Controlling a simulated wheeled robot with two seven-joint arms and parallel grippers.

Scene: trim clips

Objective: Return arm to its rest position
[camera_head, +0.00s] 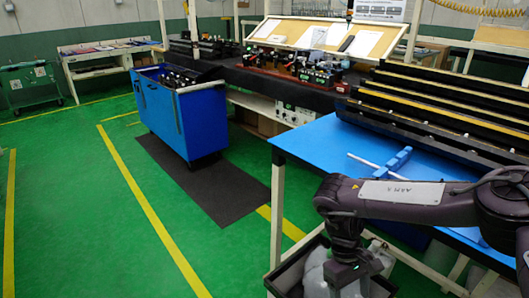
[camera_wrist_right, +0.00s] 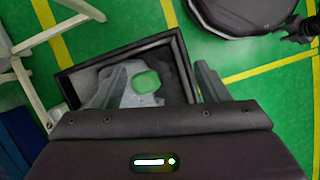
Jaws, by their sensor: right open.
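My right arm (camera_head: 400,200) comes in from the right over the blue table's front corner and bends down. Its gripper (camera_head: 345,278) hangs over a black bin (camera_head: 284,279) at the bottom of the head view. In the right wrist view the gripper (camera_wrist_right: 160,78) has its two fingers apart, with nothing seen clamped between them. The bin (camera_wrist_right: 118,61) lies below the fingers. My left gripper is not in view.
The blue table (camera_head: 320,135) carries black rails with yellow strips (camera_head: 440,95) and a blue fixture with a rod (camera_head: 392,162). A table leg (camera_head: 277,210) stands beside the bin. A blue cart (camera_head: 185,115) stands on a dark mat. Green floor at left is open.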

